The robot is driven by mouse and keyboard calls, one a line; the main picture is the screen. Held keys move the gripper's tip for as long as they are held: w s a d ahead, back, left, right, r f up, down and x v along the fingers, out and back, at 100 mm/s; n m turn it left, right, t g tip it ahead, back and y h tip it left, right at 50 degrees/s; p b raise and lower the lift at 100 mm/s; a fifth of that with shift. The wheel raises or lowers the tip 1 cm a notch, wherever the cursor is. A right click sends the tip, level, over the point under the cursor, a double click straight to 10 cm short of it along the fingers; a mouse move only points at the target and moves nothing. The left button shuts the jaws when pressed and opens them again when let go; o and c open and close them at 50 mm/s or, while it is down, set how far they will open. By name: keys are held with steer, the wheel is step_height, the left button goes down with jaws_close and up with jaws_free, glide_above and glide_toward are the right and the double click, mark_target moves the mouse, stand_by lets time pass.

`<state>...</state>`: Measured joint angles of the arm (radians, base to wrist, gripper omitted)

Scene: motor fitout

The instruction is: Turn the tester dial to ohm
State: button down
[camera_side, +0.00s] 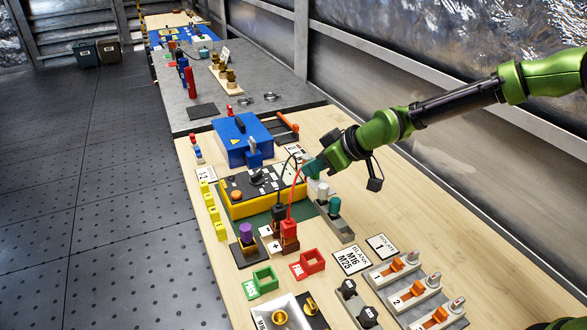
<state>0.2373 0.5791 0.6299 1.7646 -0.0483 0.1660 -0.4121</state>
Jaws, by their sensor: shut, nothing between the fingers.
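The tester (235,209) is a yellow box with a dark top panel, standing on the wooden bench. Its black dial (257,178) is on the top panel; the position it points to is too small to read. My gripper (311,170) is at the right end of the tester, apart from the dial and to its right. Its fingers are shut and empty. The gripper's tip partly covers the panel's right end. A red lead (291,202) and a black lead run near the gripper to the red and black probe blocks in front of the tester.
A blue box (243,140) stands behind the tester. The red probe block (289,235) and black probe block (278,216) stand in front. Grey isolator units (408,290) stand at the front right.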

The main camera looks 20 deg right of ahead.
mark_target(261, 175)
steer(key=shift+n, duration=0.3)
steer(key=x, duration=0.7)
steer(key=w+r+x, duration=0.1)
steer(key=x, duration=0.2)
steer(key=shift+w+f, duration=0.15)
steer(key=shift+w+a, duration=0.6)
steer(key=shift+w, duration=0.3)
steer(key=shift+w+a, duration=0.4)
steer(key=shift+w, duration=0.2)
